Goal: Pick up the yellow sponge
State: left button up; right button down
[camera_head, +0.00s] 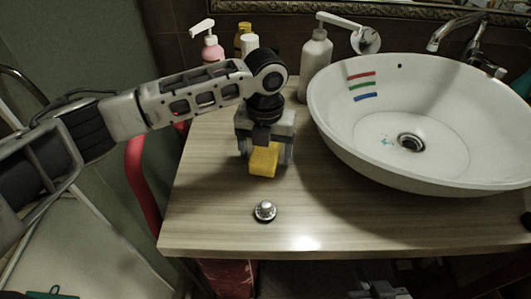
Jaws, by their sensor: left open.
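The yellow sponge (264,160) is a small block on the wooden countertop, left of the basin. My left gripper (265,156) reaches down over it from above and behind. Its fingers are open, with the sponge between them, one finger on each side. The gripper body hides the back of the sponge, and I cannot tell whether the fingers touch it. My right gripper (380,290) shows only in part at the bottom edge, below the counter. Its jaws cannot be made out.
A white basin (340,125) with colored stripes fills the right of the counter (210,215). A metal knob (265,210) stands in front of the sponge. A grey pump bottle (316,65), pink bottle (212,48) and yellow bottle (243,38) stand behind. The front left counter is clear.

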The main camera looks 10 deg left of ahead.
pick_arm(q)
jog(key=c, duration=1)
jog(key=shift+c, duration=0.2)
jog(key=shift+r, duration=0.1)
jog(key=shift+r, duration=0.6)
jog(key=s+d+r, duration=0.2)
jog(key=s+r, duration=0.3)
jog(key=s, duration=0.1)
jog(key=s+d+r, duration=0.3)
jog(key=s+r, duration=0.3)
jog(key=s, duration=0.1)
jog(key=shift+d+r+b, duration=0.3)
jog(key=shift+b, duration=0.15)
jog(key=shift+o, duration=0.3)
jog(key=shift+w, duration=0.1)
